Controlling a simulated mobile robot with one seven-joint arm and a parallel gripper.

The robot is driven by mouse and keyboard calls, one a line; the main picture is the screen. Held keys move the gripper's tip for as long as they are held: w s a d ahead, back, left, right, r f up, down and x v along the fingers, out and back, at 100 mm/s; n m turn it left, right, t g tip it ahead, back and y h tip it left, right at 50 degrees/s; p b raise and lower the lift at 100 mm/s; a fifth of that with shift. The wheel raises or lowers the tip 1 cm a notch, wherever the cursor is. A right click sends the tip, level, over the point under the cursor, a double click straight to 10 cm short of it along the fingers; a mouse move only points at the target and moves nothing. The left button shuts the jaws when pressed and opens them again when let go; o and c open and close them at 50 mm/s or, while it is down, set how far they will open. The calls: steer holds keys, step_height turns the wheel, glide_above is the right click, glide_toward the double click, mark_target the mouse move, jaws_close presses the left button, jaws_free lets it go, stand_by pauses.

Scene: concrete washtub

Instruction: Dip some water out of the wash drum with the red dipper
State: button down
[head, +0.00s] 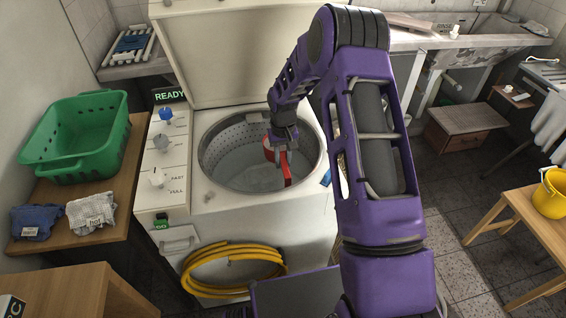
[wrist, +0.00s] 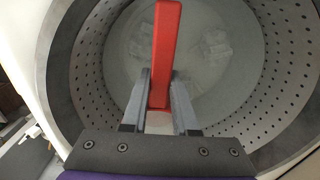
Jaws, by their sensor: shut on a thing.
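The wash drum (head: 213,152) is an open round metal tub with perforated walls in the top of a cream washer. Cloudy grey water (wrist: 215,75) lies in its bottom, with pale blurred shapes showing in it. My gripper (wrist: 159,98) is shut on the red dipper (wrist: 167,45), with one finger on each side of its red handle. In the head view the red dipper (head: 286,172) is inside the drum's opening, below my wrist.
The raised cream lid (head: 225,60) stands behind the drum. Control knobs (head: 158,178) line the washer's left side. A green basket (head: 75,145) and folded cloths (head: 90,212) sit on the left table. A yellow hose (head: 225,255) hangs in front; a yellow bucket (head: 552,195) stands right.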

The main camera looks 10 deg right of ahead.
step_height(320, 180, up, 11)
steer(key=p, duration=0.5)
stand_by(0.4)
steer(key=shift+r, duration=0.1)
stand_by(0.3)
